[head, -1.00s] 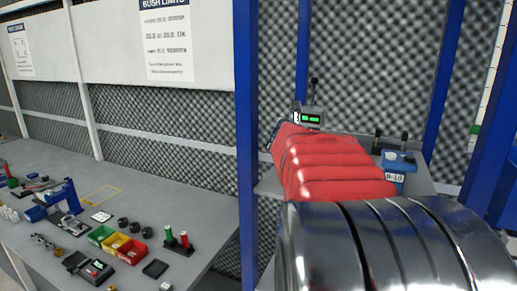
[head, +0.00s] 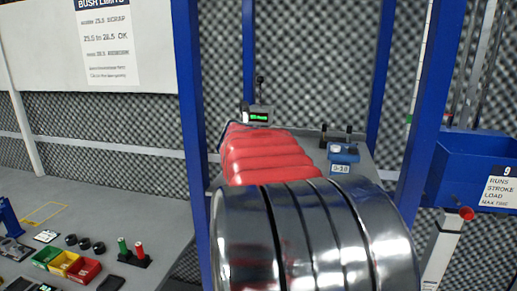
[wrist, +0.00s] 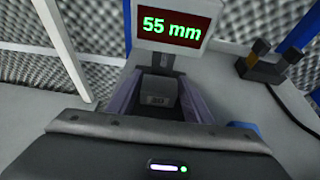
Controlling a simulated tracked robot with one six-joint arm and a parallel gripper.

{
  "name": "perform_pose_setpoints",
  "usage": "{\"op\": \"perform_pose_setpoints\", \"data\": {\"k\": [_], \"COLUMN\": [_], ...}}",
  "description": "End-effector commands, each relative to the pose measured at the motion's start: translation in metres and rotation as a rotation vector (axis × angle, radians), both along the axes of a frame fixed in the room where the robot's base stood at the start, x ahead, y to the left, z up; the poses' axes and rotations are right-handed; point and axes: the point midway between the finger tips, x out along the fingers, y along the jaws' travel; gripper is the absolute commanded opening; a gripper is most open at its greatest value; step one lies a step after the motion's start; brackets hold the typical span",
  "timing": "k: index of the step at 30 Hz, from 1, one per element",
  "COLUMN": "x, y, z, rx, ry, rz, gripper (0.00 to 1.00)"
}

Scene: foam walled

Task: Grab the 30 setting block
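The 30 setting block (wrist: 158,101) is a grey block with a dark "30" on its face, in the middle of the wrist view. My gripper (wrist: 160,92) shows there with its two purple-grey fingers apart, one on each side of the block. A narrow dark gap seems to show between the fingers and the block; I cannot tell how deep the block sits between them. In the head view my red and chrome arm hides the block and the gripper.
A display reading "55 mm" (wrist: 170,27) stands just behind the block; it also shows in the head view (head: 259,116). A blue block marked 0-10 (head: 343,154) sits to its right. Blue posts (head: 190,130) frame the bench. A blue bin (head: 475,165) is at right.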

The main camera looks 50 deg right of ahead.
Motion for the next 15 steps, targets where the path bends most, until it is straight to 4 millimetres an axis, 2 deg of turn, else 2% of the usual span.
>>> {"op": "perform_pose_setpoints", "data": {"k": [2,15], "x": [0.0001,0.0001], "y": [0.0001,0.0002], "z": [0.0000,0.0000], "rx": [0.000,0.000], "ry": [0.000,0.000], "rz": [0.000,0.000], "gripper": [0.40,0.09]}}
